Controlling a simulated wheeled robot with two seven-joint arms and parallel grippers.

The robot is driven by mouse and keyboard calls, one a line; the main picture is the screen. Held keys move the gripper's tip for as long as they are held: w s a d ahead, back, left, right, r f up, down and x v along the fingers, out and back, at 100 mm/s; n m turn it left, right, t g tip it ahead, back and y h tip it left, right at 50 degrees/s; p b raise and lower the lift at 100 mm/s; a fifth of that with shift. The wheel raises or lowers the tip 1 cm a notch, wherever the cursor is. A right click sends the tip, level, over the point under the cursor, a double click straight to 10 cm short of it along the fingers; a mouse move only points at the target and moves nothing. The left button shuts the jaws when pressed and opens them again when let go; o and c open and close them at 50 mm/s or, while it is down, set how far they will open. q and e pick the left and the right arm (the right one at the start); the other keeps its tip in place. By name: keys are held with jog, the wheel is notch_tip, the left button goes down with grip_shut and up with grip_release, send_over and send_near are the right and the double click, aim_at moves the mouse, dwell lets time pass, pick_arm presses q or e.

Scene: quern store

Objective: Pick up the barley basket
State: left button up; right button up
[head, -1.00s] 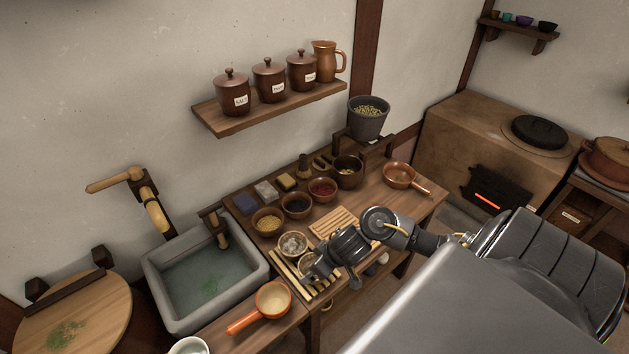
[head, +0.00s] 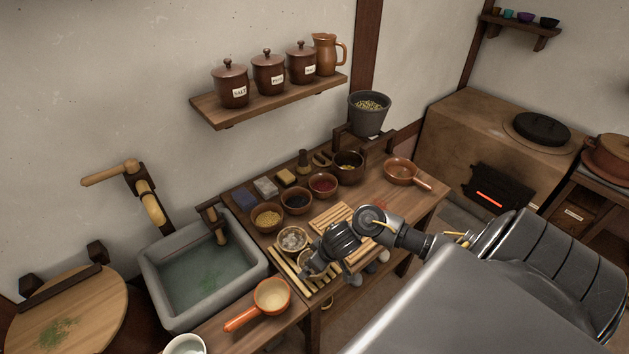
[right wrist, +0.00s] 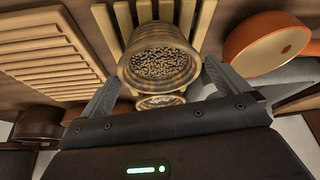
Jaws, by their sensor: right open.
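In the right wrist view a small woven basket (right wrist: 160,62) filled with brown grain stands between my right gripper's fingers. It has a pale label with dark writing on its front, too small to read surely. My right gripper (right wrist: 160,88) is open, one finger on each side of the basket, not visibly closed on it. My left gripper is not in view.
An orange-handled pan (head: 271,296) is to the left, with the stone sink (head: 204,278) beyond. Several bowls (head: 297,200) line the back. A slatted board (head: 331,219) lies nearby.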

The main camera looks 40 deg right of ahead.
jog(key=b+x, duration=0.1)
jog(key=x, duration=0.3)
jog(key=shift+f, duration=0.15)
jog(key=c, duration=1)
jog(key=shift+w+r, duration=0.1)
jog(key=shift+r, duration=0.3)
jog(key=r+p, duration=0.1)
jog(key=r, duration=0.1)
jog(key=r+p, duration=0.1)
jog(key=shift+a+r, duration=0.35)
jog(key=shift+r, duration=0.05)
jog(key=s+a+r+p, duration=0.2)
jog(key=a+r, duration=0.1)
jog(key=a, duration=0.1)
jog(key=s+a+r+p, duration=0.2)
jog(key=a+p, duration=0.1)
jog(key=a, duration=0.1)
jog(key=s+a+r+p, duration=0.2)
jog(key=a+r+p, duration=0.1)
jog(key=a, duration=0.1)
jog(key=shift+s+r, duration=0.15)
jog(key=shift+r, duration=0.15)
